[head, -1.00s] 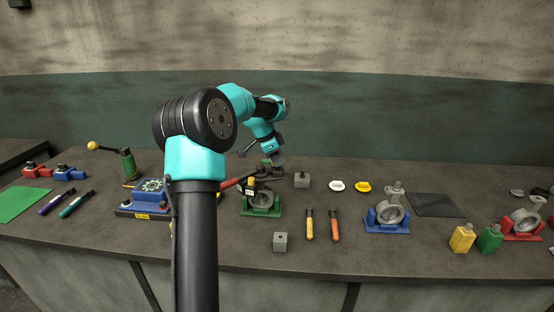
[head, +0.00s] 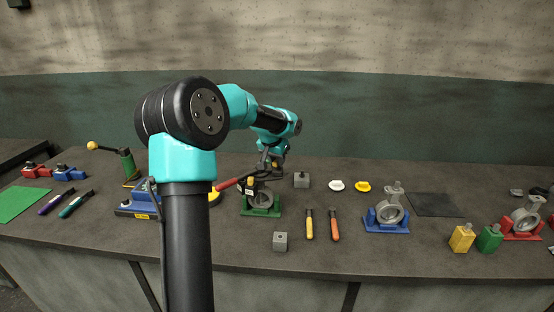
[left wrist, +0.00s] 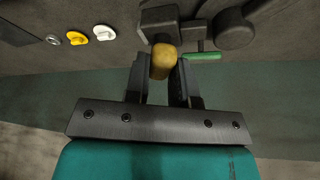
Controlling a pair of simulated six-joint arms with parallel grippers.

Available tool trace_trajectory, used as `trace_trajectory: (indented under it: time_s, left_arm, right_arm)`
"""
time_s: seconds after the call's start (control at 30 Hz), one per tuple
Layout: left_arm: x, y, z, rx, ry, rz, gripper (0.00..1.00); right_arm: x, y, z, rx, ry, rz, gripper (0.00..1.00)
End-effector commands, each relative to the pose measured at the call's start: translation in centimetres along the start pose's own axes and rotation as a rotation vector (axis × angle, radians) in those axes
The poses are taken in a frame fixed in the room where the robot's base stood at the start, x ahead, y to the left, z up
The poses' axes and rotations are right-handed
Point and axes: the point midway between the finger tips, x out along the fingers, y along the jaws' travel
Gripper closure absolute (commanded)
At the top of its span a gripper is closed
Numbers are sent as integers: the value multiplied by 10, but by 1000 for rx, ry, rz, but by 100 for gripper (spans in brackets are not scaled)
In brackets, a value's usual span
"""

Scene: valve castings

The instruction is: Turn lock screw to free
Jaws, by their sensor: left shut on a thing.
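A grey valve casting (head: 262,199) stands in a green fixture (head: 262,211) at the centre of the bench, with a red-handled lever (head: 229,184) reaching out to its left. My left gripper (head: 270,172) is at the top of this casting, and its fingertips are partly hidden in the head view. In the left wrist view a yellow knob (left wrist: 164,60) sits between my two fingers, which are shut on it. I take it as the lock screw's handle, but its marking cannot be read. My right gripper is not in view.
Yellow (head: 309,225) and orange (head: 334,225) tools lie in front. A blue fixture (head: 386,224) stands to the right.

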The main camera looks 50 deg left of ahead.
Motion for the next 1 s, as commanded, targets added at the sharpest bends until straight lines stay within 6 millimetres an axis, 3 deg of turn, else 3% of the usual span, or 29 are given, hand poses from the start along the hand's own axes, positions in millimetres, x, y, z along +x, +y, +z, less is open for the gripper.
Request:
trace_trajectory:
  time_s: [1.0]
  left_arm:
    - [2, 4, 0, -815, -7, -341, 100]
  right_arm:
    - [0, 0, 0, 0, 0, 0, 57]
